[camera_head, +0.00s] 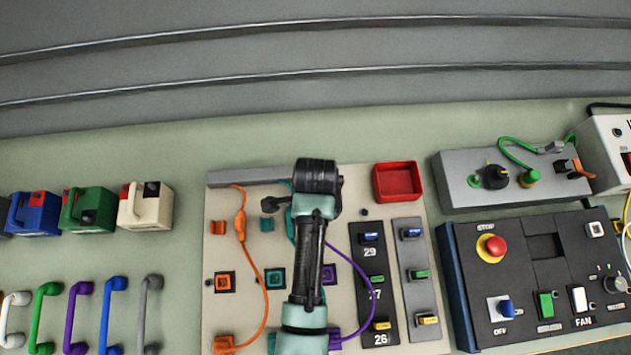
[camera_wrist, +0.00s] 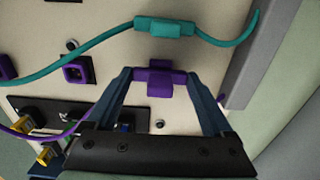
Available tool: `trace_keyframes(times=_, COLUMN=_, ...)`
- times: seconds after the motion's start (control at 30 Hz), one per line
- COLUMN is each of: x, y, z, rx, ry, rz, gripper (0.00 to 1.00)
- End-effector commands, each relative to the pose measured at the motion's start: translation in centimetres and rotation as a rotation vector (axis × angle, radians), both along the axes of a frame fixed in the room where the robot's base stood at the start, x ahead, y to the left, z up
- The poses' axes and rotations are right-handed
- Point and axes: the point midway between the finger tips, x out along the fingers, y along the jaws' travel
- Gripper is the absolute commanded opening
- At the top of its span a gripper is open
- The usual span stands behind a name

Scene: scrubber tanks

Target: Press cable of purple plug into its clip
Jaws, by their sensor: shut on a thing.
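In the wrist view, my gripper (camera_wrist: 159,74) has its fingers on both sides of a purple piece (camera_wrist: 160,89), which I take for the purple plug. Purple cable (camera_wrist: 71,131) shows to the left of the fingers, and a short bit shows to the right. I cannot tell plug from clip between the fingers, or whether the cable sits in a clip. In the head view, the purple cable (camera_head: 354,268) runs from a purple block (camera_head: 336,338) up behind my arm, which hides the fingertips. A purple socket (camera_head: 329,273) is empty.
The orange cable (camera_head: 266,285) and the teal cable (camera_wrist: 92,53) with its teal piece (camera_wrist: 165,28) lie close by. A grey bar (camera_wrist: 262,55) edges the board. A red tray (camera_head: 398,182) and the switch panels (camera_head: 415,262) stand to the right.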

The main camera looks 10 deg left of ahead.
Motion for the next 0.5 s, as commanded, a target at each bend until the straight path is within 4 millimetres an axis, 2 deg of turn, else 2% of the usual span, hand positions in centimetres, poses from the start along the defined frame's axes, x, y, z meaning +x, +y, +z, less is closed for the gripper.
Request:
trace_keyframes(times=0.33, x=-0.01, y=0.00, z=-1.20, rx=0.000, ry=0.001, rz=0.000, gripper=0.30)
trace_keyframes(times=0.37, x=-0.01, y=0.00, z=-1.13, rx=0.000, ry=0.000, rz=0.000, gripper=0.90)
trace_keyframes(times=0.43, x=-0.02, y=-0.01, z=-1.08, rx=0.000, ry=0.001, rz=0.000, gripper=1.00)
trace_keyframes(times=0.5, x=-0.02, y=-0.01, z=-1.07, rx=0.000, ry=0.001, rz=0.000, gripper=1.00)
